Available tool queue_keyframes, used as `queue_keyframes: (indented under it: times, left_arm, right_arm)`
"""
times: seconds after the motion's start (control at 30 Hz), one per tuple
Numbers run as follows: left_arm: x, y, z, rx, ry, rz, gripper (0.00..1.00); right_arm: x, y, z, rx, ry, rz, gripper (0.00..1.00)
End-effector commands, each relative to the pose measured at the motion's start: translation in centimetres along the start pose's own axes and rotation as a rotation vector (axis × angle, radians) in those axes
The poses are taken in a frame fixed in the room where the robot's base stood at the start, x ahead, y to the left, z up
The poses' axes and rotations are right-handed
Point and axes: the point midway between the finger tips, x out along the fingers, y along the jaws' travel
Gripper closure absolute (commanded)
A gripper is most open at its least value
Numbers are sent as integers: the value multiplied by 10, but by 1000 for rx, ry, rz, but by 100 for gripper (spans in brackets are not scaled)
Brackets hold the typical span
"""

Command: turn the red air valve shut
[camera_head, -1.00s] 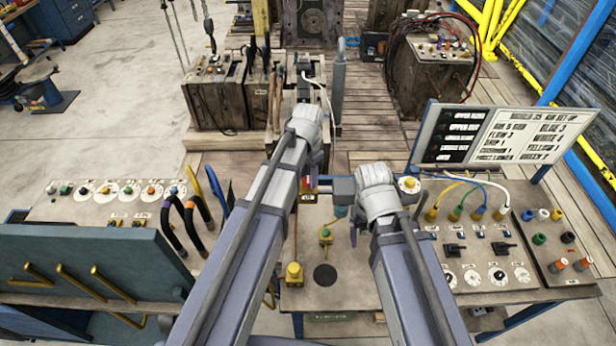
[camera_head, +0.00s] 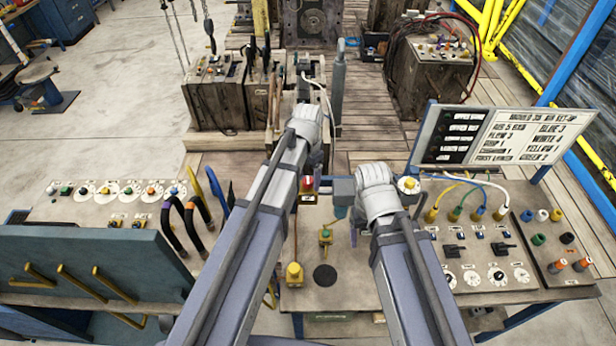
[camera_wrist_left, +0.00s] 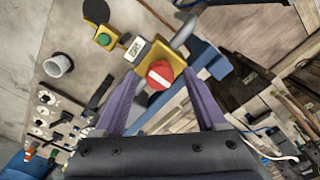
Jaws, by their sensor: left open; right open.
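The red air valve (camera_wrist_left: 160,75) is a round red knob with a white bar across it, on a yellow block with a small label plate. In the left wrist view my left gripper (camera_wrist_left: 161,78) is open, its two purple fingers on either side of the knob. No contact with the knob can be made out. In the head view the red valve (camera_head: 307,184) shows only partly beside my left forearm, which hides most of the left gripper. My right gripper (camera_head: 354,222) is open and empty over the bench, right of the valve, partly hidden by its wrist.
A green button on a yellow box (camera_head: 326,236) and a yellow knob (camera_head: 294,274) stand on the bench in front of the valve. A panel with coloured hoses (camera_head: 470,200) is at right. Black hoses (camera_head: 180,225) and a blue-grey panel (camera_head: 95,265) are at left.

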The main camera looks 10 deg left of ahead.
Motion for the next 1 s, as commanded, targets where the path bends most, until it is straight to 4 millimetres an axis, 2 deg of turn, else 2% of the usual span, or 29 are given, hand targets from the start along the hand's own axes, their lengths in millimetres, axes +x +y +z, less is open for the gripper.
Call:
queue_keyframes:
  times: [0.6, 1.0]
  left_arm:
    - [-72, 0, 0, 0, 0, 0, 27]
    - [-74, 0, 0, 0, 0, 0, 27]
  right_arm:
    - [-72, 6, 5, 13, -3, -2, 25]
    - [-74, 6, 5, 19, -3, -2, 25]
